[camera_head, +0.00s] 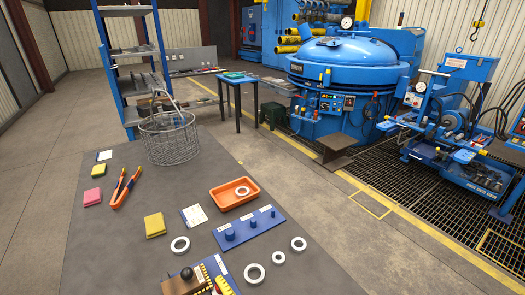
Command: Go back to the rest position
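My gripper and arm do not show in the head view, so whether the gripper is open or holds anything is hidden. The grey work surface (120,235) lies in front of me. A wire basket (168,140) stands upright at its far end. An orange tray (222,206) holds a pale ring. A blue board (236,240) with several pegs lies in front of the tray. Loose rings lie near it: one ring (180,245) on the left, one (254,274) at the front, and two more on the right.
Orange-handled pliers (124,188), a pink block (93,197) and a yellow block (155,225) lie on the left. A brown block with a black knob (184,282) is at the front edge. A blue furnace (345,75) stands behind, with a machine (455,120) at right.

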